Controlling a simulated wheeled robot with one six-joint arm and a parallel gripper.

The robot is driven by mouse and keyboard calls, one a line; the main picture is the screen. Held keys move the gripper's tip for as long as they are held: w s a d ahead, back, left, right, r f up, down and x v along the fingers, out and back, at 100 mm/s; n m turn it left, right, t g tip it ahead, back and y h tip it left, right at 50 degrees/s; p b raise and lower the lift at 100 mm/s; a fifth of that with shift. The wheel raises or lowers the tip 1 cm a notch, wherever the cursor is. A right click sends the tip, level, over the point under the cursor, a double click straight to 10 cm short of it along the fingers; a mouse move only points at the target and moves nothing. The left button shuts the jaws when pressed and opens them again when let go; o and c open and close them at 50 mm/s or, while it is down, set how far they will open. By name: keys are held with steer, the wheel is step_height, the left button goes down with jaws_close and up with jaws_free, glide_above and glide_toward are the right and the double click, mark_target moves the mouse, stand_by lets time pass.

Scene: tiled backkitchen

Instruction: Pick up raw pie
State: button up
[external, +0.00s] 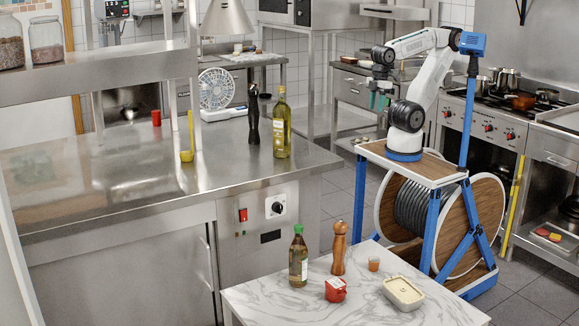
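A pale oval dish with a flat cream-coloured filling (404,293) stands on the marble table at the front right; it looks like the raw pie, though no label shows. My gripper (378,101) hangs from my white arm, fingers pointing down, well above and behind the marble table, far from the dish. Its two green fingertips show a small gap between them, and nothing is seen held.
The marble table (262,297) also bears a green-capped bottle (298,260), a wooden pepper mill (339,250), a red pot (335,290) and a small orange cup (374,264). A steel counter (120,205) stands left. Tiled floor (530,300) is clear at right.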

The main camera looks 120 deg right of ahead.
mark_target(401, 287)
stand_by(0.3)
steer(key=o, duration=1.4)
steer(key=w+a+f+m+g+y, duration=0.1)
steer(key=w+a+f+m+y, duration=0.2)
steer(key=w+a, duration=0.65)
steer(key=w+a+f+m+g+y, duration=0.2)
steer(key=w+a+f+y, duration=0.3)
steer(key=a, duration=0.7)
steer(key=w+a+f+m+g+y, duration=0.1)
steer(key=w+a+f+m+y, duration=0.15)
steer(key=w+a, duration=0.75)
steer(key=w+a+f+m+t+y, duration=0.1)
steer(key=w+a+f+m+y, duration=0.3)
steer(key=a+f, duration=0.85)
steer(key=a+f+m+t, duration=0.1)
steer(key=f+m, duration=0.1)
steer(key=f, duration=0.4)
steer(key=w+a+f+m+t, duration=0.1)
steer(key=f+m, duration=0.2)
steer(key=f, duration=0.4)
steer(key=w+a+f+m+t+h, duration=0.1)
steer(key=f+m, duration=0.1)
steer(key=f, duration=0.5)
steer(key=shift+a+m, duration=0.35)
steer(key=shift+w+f+x, duration=0.1)
steer(key=shift+w+x, duration=0.05)
steer(key=shift+x, duration=1.8)
steer(key=shift+w+f+x, duration=0.1)
steer(key=shift+x, duration=1.9)
